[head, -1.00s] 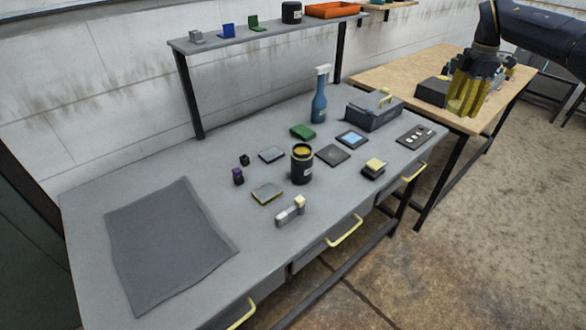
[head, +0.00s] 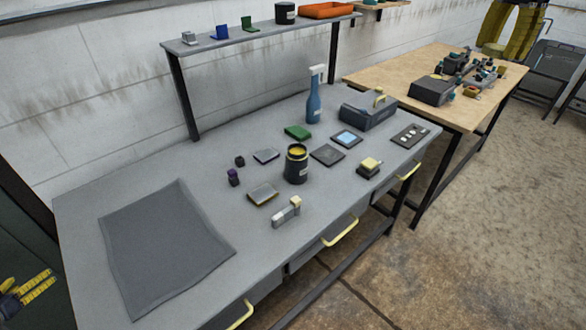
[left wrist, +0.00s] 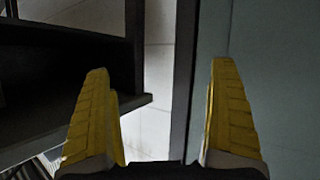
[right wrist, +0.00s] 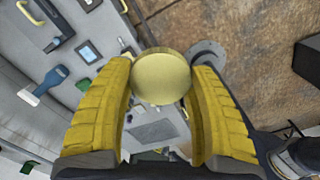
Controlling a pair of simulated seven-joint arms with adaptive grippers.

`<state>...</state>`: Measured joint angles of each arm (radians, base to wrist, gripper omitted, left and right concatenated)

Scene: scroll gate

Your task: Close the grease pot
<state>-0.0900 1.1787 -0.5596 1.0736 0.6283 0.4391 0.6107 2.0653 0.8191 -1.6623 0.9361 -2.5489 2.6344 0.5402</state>
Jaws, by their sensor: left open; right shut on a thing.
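The grease pot (head: 296,168), a black jar with a pale label, stands upright and uncovered on the grey bench; yellow shows inside its rim. My right gripper (head: 504,45) is at the top right of the head view, high and far from the pot. In the right wrist view it is shut on a round yellow lid (right wrist: 161,78), held between the fingertips. My left gripper (head: 50,281) is at the lower left edge of the head view, off the bench. In the left wrist view its fingers (left wrist: 162,72) are apart with nothing between them.
Around the pot lie several small blocks and flat plates, a grey and white piece (head: 287,212) and a yellow-topped block (head: 369,168). A spray bottle (head: 314,98) and grey case (head: 368,108) stand behind. A dark mat (head: 165,245) lies left. A shelf (head: 250,35) overhangs the back.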

